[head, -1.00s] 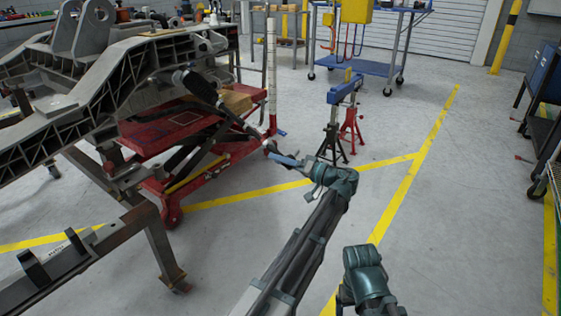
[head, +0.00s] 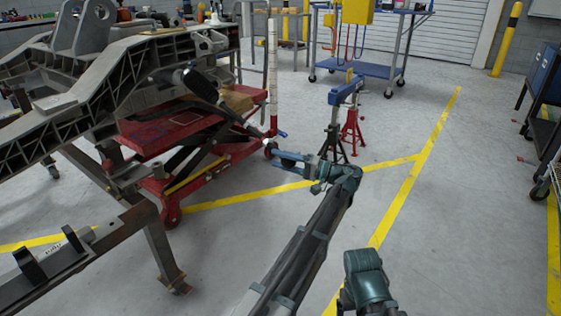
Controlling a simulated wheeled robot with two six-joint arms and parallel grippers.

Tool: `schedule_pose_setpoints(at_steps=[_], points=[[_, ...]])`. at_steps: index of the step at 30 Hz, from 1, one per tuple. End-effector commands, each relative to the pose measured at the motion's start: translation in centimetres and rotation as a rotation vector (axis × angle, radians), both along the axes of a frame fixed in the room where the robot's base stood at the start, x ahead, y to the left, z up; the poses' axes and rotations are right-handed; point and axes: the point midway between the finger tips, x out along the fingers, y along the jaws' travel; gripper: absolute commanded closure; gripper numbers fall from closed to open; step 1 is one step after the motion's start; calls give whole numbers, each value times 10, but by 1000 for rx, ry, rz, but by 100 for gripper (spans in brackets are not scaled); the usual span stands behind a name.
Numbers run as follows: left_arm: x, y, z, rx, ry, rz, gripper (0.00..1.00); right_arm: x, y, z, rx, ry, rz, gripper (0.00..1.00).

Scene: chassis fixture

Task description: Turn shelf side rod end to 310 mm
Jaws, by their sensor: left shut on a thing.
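A dark rod (head: 232,115) slants down to the right from the grey chassis fixture (head: 95,85), in front of the red lift table. Its thicker dark upper part is at the fixture side. Its lower end is the small dark rod end (head: 270,150). My left gripper (head: 283,159) reaches in from the right and is shut on the rod end, its blue-grey fingers lying almost level. The fingers partly cover the rod end, so its thread and any length marks cannot be read. Of my right arm only a teal link shows at the bottom; its gripper is out of view.
The red lift table (head: 165,130) stands just left of the rod end. A red jack stand (head: 351,135) and a black one (head: 332,140) with a blue bar stand behind my left wrist. A blue cart (head: 365,67) is farther back.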

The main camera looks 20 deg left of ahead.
Motion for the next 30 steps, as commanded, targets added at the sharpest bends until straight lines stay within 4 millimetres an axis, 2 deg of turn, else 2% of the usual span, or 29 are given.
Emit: schedule_pose_setpoints(at_steps=[12,13,18,30], points=[[-1,-1,-1,-1,7,3,100,0,0,-1,0,0,0,16],[-1,-1,-1,-1,7,3,44,0,0,-1,0,0,0,16],[-1,-1,-1,0,7,3,16,0,0,-1,0,0,0,16],[0,0,-1,1,6,3,16,0,0,-1,0,0,0,16]])
